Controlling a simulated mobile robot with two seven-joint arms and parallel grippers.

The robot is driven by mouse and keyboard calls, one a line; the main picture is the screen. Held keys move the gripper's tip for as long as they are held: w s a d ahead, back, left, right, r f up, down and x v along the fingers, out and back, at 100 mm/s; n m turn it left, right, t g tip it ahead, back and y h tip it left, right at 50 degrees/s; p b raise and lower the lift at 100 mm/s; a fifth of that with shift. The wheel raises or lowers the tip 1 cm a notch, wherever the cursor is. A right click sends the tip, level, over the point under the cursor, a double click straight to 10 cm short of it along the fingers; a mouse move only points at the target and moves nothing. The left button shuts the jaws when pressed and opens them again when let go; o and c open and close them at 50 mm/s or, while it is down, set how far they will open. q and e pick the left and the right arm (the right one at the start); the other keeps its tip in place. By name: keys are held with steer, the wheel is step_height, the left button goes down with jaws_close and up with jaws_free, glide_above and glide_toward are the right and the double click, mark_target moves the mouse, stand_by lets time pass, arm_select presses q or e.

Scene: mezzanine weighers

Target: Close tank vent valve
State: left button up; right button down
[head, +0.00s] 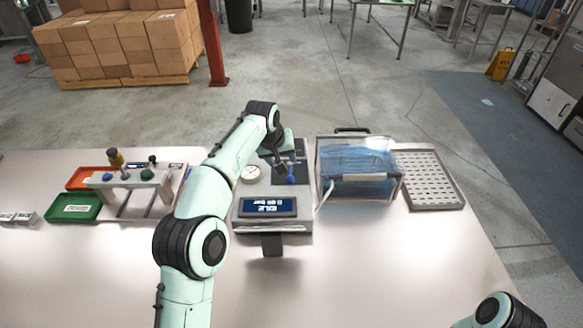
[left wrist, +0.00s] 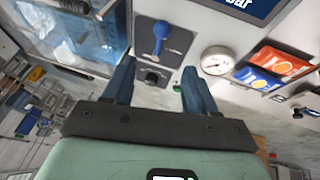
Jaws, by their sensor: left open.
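A pump unit (head: 243,220) with a lit display reading IDLE stands on the table. A blue lever valve (head: 290,179) sits on its dark panel; in the left wrist view the lever (left wrist: 161,34) has a round end and a narrower part pointing down the picture. A black knob (left wrist: 152,77) is on the same panel. The clear tank (head: 350,158) with blue contents stands to the right. My left gripper (head: 277,160) is over the panel, its fingers (left wrist: 155,75) open and apart from the lever, with nothing between them. Of my right arm only a joint shows.
A round gauge (head: 250,174) is on the unit, left of the lever. A perforated tray (head: 430,180) lies right. The front table is clear.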

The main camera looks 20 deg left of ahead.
mark_target(289, 175)
arm_select(q)
steer(key=x, duration=1.2)
steer(key=shift+s+f, duration=0.1)
steer(key=shift+f, duration=0.05)
jaws_close()
